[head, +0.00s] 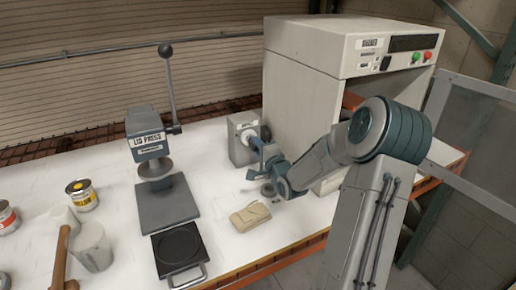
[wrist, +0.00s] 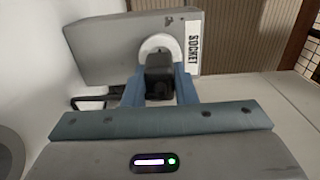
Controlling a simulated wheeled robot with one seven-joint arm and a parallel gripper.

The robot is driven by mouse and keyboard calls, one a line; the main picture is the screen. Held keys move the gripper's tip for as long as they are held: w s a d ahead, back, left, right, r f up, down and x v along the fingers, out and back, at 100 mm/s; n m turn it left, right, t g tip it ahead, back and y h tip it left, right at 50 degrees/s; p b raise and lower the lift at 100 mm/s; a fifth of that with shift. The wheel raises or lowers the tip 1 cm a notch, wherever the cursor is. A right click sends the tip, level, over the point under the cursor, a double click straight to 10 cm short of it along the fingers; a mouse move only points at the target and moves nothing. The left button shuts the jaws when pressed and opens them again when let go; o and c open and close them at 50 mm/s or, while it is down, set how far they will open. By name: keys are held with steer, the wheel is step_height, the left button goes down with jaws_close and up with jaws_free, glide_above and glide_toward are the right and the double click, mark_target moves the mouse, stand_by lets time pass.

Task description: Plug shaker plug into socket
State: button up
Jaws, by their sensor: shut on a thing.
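The socket is a grey box (wrist: 110,48) with a "SOCKET" label and a round white face (wrist: 153,42) in the wrist view. In the head view my gripper (head: 257,146) is at the box's right side; the plug is mostly hidden there.
A beige cabinet (head: 300,100) with buttons stands behind my arm. A lid press (head: 150,150), a flat scale-like plate (head: 180,250) and a tan cloth pouch (head: 250,216) are on the white table. Cans (head: 82,195) and cups (head: 92,247) stand at the left.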

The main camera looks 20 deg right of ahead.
steer(key=shift+w, duration=1.15)
steer(key=o, duration=1)
steer(key=shift+o, duration=0.2)
steer(key=s+b, duration=0.2)
steer(key=s, duration=1.2)
steer(key=a+f+n+g+h, duration=0.1)
steer(key=n+g, duration=0.1)
steer(key=s+a+f+n+g, duration=0.1)
steer(key=a+n+g, duration=0.1)
steer(key=n, duration=0.1)
steer(key=s+a+f+n+g+h, duration=0.1)
steer(key=a+n+g, duration=0.1)
steer(key=g, duration=0.1)
steer(key=shift+s+a+n+h, duration=0.15)
steer(key=shift+a+n+h, duration=0.15)
steer(key=shift+n, duration=0.1)
steer(key=s+a+r+n+g+y, duration=0.1)
steer(key=s+a+n+g, duration=0.3)
steer(key=s, duration=0.6)
steer(key=s+a+r+n+g+y, duration=0.1)
steer(key=s+a+n+g, duration=0.3)
steer(key=s+a, duration=0.4)
steer(key=shift+s+r+n, duration=0.7)
steer(key=shift+s+n, duration=0.2)
steer(key=shift+s, duration=0.25)
